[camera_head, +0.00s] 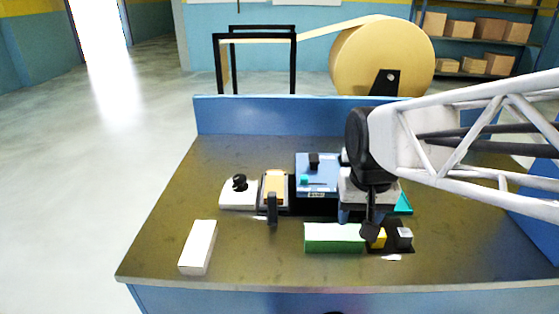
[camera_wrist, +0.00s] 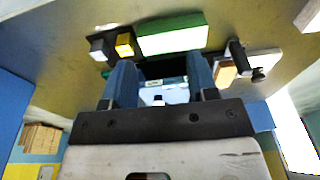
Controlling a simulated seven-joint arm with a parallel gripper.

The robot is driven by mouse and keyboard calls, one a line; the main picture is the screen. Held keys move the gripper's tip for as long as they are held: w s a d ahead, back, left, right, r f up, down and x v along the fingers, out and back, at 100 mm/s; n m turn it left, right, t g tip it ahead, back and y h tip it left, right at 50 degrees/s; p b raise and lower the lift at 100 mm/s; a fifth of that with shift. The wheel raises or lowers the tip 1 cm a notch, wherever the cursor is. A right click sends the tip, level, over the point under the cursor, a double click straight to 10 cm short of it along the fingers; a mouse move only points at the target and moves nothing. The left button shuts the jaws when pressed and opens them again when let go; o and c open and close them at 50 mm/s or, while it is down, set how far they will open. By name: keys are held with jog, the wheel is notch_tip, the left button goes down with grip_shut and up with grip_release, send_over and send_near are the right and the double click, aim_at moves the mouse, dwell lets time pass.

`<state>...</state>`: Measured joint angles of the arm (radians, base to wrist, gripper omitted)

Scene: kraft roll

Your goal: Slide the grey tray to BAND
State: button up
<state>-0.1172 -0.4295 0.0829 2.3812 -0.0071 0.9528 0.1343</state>
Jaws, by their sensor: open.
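A small light grey tray (camera_head: 263,200) with an orange-tan pad (camera_head: 275,184) on it sits on the bench, left of centre. A black upright handle (camera_head: 271,208) stands at its front edge. In the wrist view the tan pad (camera_wrist: 226,73) and black handle (camera_wrist: 238,56) show at upper right. My gripper (camera_wrist: 162,78) is open, with nothing visibly held between its blue fingers. In the head view my gripper (camera_head: 362,215) hangs behind and above the right end of the green block, well right of the tray.
A blue box device (camera_head: 318,170) stands right of the tray, and a white piece with a black knob (camera_head: 238,194) stands left. In front are a green block (camera_head: 333,238), yellow (camera_head: 380,238) and grey (camera_head: 404,237) buttons, and a white block (camera_head: 198,247). Bench front centre-left is clear.

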jog(key=w+a+f+g, duration=0.1)
jog(key=w+a, duration=0.7)
jog(key=w, duration=0.2)
send_over(272, 202)
jog(key=w, duration=0.1)
notch_tip(272, 202, down, 4)
jog(key=shift+w+r+g, duration=0.1)
jog(key=shift+w+g, duration=0.05)
jog(key=shift+g, duration=0.25)
jog(key=shift+f, duration=3.95)
grip_shut()
